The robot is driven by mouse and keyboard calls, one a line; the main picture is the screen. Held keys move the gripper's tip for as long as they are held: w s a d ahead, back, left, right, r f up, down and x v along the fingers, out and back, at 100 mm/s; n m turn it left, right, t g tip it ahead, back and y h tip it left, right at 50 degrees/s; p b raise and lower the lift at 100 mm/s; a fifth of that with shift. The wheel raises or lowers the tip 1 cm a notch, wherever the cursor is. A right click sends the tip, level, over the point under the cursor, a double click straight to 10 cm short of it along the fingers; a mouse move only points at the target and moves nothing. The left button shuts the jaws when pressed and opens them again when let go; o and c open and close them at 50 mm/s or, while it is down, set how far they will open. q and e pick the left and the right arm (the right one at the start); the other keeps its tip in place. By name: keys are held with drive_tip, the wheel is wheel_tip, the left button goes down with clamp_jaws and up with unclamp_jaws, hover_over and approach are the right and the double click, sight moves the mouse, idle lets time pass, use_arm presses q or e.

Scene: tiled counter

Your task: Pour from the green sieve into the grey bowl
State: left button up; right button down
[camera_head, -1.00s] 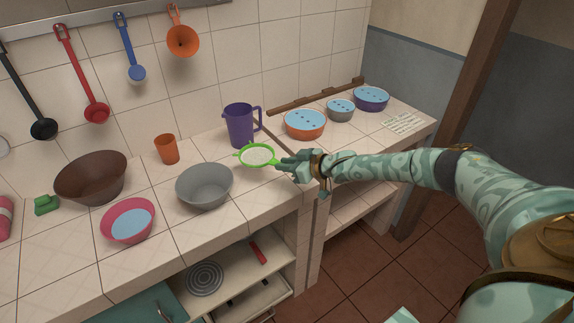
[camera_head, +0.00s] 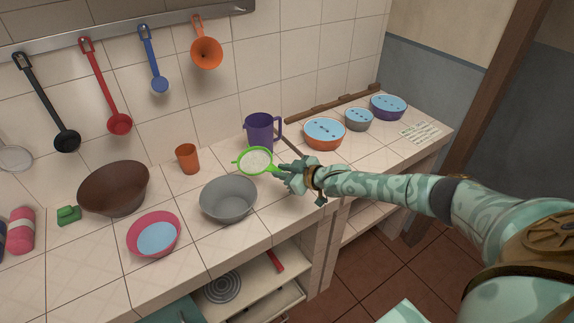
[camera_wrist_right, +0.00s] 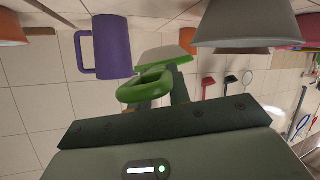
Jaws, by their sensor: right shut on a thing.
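The green sieve (camera_head: 254,160) has a green rim, a green handle and a pale mesh. My right gripper (camera_head: 284,172) is shut on its handle and holds it over the counter, up and to the right of the grey bowl in the head view. The sieve (camera_wrist_right: 150,84) also shows in the right wrist view, with its handle at the gripper (camera_wrist_right: 160,102). Whether anything lies in the sieve is hard to tell. The grey bowl (camera_head: 228,200) stands upright on the counter and looks empty. It seems to show in the wrist view too (camera_wrist_right: 245,22). My left gripper is not in view.
A purple jug (camera_head: 260,132) stands just behind the sieve. An orange cup (camera_head: 187,158), a brown bowl (camera_head: 114,190) and a pink bowl (camera_head: 148,246) stand to the left. Several covered bowls, including an orange one (camera_head: 324,134), stand at the right. Utensils hang on the tiled wall.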

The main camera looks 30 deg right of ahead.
drive_tip(key=shift+s+a+r+p, duration=0.4)
drive_tip(key=shift+a+r+p, duration=0.1)
drive_tip(key=shift+p, duration=0.25)
drive_tip(key=a+n+p, duration=0.1)
drive_tip(key=s+a+r+h+p, duration=0.1)
drive_tip(key=a+n+t+p, duration=0.1)
drive_tip(key=a, duration=0.1)
drive_tip(key=shift+s+r+n, duration=0.25)
drive_tip(key=shift+s+n, duration=0.05)
drive_tip(key=shift+s, duration=0.05)
drive_tip(key=shift+d, duration=0.1)
